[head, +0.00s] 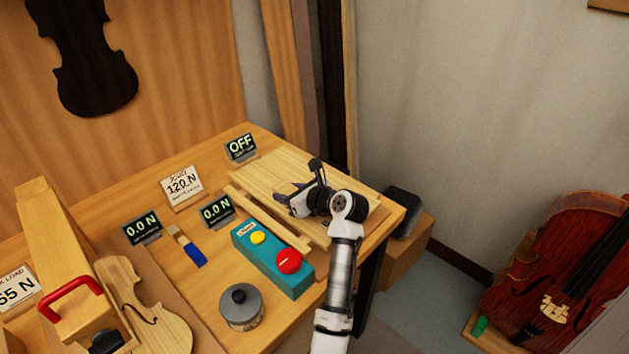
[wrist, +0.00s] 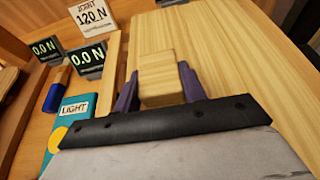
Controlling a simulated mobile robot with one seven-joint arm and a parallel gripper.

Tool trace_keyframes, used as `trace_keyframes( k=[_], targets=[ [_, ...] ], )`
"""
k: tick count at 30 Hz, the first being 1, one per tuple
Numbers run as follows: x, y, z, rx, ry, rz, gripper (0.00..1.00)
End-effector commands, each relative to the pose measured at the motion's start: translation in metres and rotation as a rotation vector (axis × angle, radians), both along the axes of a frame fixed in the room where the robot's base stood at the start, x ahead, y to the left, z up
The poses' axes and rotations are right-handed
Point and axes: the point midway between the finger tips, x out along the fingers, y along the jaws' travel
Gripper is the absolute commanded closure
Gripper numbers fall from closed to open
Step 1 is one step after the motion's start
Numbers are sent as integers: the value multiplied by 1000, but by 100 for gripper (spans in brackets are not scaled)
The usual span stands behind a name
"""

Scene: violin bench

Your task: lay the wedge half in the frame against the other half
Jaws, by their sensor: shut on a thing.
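My gripper (head: 305,192) is shut on a small pale wooden block (wrist: 158,78), which sits between its purple fingers in the wrist view. Behind and under the block lies a wide pale board (wrist: 225,60), also in the head view (head: 283,168) at the right end of the bench. I cannot tell whether the block is part of the wedge half, or where one half ends and the other begins. A narrow wooden rail (head: 265,218) runs along the left side of the board, with a gap between. My gripper and arm hide the board's near part.
A teal box (head: 262,258) with a yellow and a red button stands left of my arm, near a round grey tin (head: 241,307). Small displays (head: 217,209) and a sign (head: 182,187) stand behind. A violin body (head: 143,305) lies at left. The bench's right edge is close.

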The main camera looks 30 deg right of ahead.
Motion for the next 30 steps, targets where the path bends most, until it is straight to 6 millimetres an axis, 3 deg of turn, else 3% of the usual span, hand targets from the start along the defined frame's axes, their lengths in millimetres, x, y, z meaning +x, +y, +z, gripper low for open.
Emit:
trace_keyframes(
  k=[8,9,14,23,30],
  targets=[
    [0,-2,1,-3,-3,-2,91],
    [0,-2,1,-3,-3,-2,54],
    [0,-2,1,-2,-2,-2,34],
    [-1,-2,0,-1,1,-1,34],
    [-30,-13,11,-3,-3,-4,34]
  ],
)
